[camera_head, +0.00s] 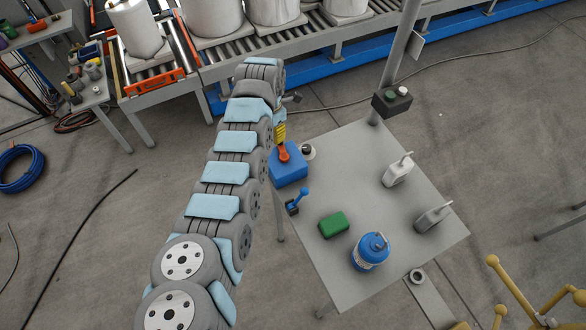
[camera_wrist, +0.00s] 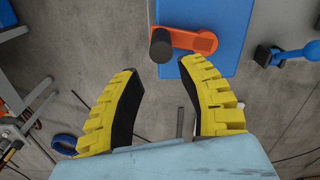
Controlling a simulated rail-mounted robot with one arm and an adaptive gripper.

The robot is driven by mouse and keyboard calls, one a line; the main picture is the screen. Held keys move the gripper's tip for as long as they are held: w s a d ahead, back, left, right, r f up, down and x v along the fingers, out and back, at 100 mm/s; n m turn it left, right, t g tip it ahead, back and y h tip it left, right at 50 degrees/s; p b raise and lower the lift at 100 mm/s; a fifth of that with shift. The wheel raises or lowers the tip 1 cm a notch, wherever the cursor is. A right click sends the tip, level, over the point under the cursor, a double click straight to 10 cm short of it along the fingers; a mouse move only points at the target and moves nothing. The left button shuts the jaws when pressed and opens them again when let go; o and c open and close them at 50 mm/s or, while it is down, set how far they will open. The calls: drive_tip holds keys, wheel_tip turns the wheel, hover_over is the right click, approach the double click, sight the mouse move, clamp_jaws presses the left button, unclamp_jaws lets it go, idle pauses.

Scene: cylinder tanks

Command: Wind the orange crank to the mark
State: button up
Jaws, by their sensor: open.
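The orange crank (camera_head: 284,153) sits on top of a blue box (camera_head: 289,173) at the left edge of the grey table. In the wrist view the crank arm (camera_wrist: 197,41) lies across the blue box, with a dark round knob (camera_wrist: 161,46) at its left end. My gripper (camera_wrist: 160,69) is open and empty. Its yellow fingers point toward the crank, with the knob just beyond the gap between the tips. In the head view my gripper (camera_head: 280,131) is close to the crank, partly hidden by my arm. I cannot make out the mark.
A blue lever (camera_head: 300,198) stands near the box. The grey table (camera_head: 340,280) also holds a green block (camera_head: 334,224), a blue canister (camera_head: 370,251) and two pale bottles. A post with a button box (camera_head: 392,101) rises at the back corner. A roller conveyor (camera_head: 225,50) runs behind.

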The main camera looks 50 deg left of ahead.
wheel_tip(320, 180, up, 4)
drive_tip(key=shift+r+p, duration=0.2)
drive_tip(key=shift+p, duration=0.6)
